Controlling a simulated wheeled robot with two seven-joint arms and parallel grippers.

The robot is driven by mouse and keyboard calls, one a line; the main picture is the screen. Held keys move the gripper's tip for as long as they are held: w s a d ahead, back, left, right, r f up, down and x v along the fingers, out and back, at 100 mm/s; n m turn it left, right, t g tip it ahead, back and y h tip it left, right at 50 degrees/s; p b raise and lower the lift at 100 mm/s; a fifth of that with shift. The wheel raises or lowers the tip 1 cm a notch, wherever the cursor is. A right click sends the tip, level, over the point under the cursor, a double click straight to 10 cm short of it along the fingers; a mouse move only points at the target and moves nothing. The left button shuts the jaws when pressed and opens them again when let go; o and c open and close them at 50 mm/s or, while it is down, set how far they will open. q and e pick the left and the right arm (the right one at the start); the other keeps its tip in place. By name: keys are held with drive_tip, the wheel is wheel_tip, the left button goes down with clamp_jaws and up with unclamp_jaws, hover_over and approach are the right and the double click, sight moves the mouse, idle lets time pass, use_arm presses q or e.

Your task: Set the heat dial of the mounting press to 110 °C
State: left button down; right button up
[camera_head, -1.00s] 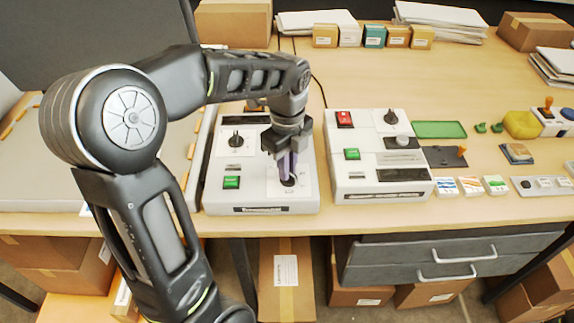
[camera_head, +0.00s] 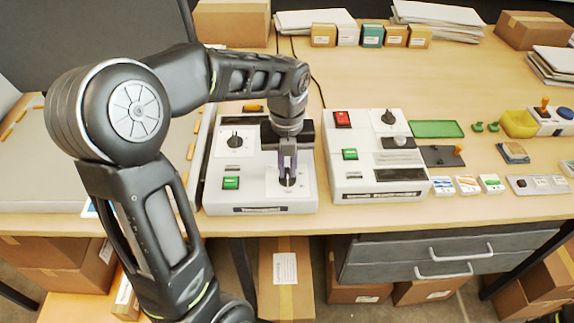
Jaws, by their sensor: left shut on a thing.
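The left control box (camera_head: 258,197) is white, with a black dial (camera_head: 235,141) at its upper left, a green switch (camera_head: 231,183) and a second dial (camera_head: 288,181) at its lower right. My left gripper (camera_head: 288,177) points down over the lower-right dial and is shut on it; its fingers hide most of the knob. The dial's scale and printed numbers are too small to read. A second white box (camera_head: 375,189) stands to the right with its own dial (camera_head: 389,117), red switch (camera_head: 343,118) and green switch (camera_head: 350,154). My right gripper is not in view.
A large grey machine bed (camera_head: 130,175) lies left, partly behind my left arm. Small boxes (camera_head: 372,36) and paper stacks stand at the back. A green tray (camera_head: 437,129) and small items lie right. Bare tabletop shows behind the boxes.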

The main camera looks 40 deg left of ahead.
sight(287, 172)
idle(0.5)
use_arm(q)
drive_tip(key=c, duration=1.5)
unclamp_jaws()
drive_tip(key=shift+o, duration=0.2)
drive_tip(key=shift+r, duration=0.1)
wheel_tip(287, 172, up, 8)
drive_tip(key=shift+f+b, duration=0.15)
drive_tip(key=shift+b, duration=0.3)
drive_tip(key=shift+f, duration=0.1)
